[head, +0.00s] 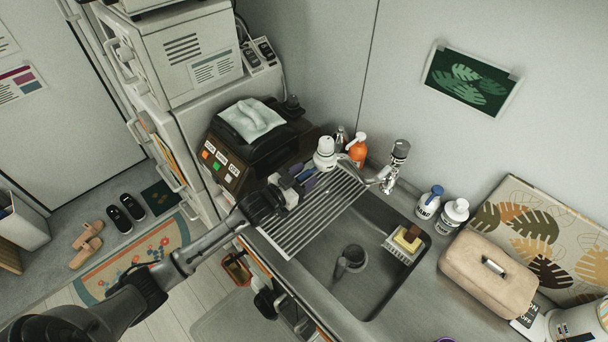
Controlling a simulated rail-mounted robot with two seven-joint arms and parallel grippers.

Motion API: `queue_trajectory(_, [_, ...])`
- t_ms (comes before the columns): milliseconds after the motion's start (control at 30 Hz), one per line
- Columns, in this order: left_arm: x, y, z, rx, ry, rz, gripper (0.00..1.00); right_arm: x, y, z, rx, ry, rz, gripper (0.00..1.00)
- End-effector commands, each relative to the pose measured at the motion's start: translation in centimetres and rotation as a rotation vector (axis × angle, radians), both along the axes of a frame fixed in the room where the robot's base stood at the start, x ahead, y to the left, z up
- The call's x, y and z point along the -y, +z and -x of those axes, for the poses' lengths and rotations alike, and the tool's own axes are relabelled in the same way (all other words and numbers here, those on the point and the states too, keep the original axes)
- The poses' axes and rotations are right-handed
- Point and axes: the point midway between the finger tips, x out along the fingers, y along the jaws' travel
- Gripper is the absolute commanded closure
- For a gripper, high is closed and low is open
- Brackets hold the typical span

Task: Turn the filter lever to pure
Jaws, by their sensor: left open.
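A silver tap (388,181) stands at the back edge of the sink, with a grey cylindrical head (400,150) on top and a spout reaching left. The filter lever and its setting are too small to make out. A rounded white unit (325,153) stands at the back left, near the spout's end; I cannot tell whether it is part of the filter. My left gripper (307,181) is open over the left end of the drying rack, in front of the white unit and left of the tap. I see nothing between its fingers. My right gripper is out of view.
The ribbed drying rack (309,220) spans the sink's left side. An orange bottle (357,151) stands behind it. White bottles (454,216) and a beige box (492,272) stand at right.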

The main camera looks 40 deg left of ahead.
Motion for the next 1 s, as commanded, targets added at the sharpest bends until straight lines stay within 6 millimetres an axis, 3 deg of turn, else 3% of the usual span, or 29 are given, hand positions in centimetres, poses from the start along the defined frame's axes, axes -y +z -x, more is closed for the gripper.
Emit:
queue_trajectory(267, [0.01, 0.02, -0.06, 0.001, 0.0, 0.0, 0.52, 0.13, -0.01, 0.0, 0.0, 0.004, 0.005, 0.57])
queue_trajectory(767, [0.0, 0.03, -0.04, 0.001, 0.0, 0.0, 0.99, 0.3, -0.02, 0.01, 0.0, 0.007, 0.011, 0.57])
queue_trajectory(1000, [0.0, 0.04, -0.04, 0.001, 0.0, 0.0, 1.0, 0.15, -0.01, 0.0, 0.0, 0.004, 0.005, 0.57])
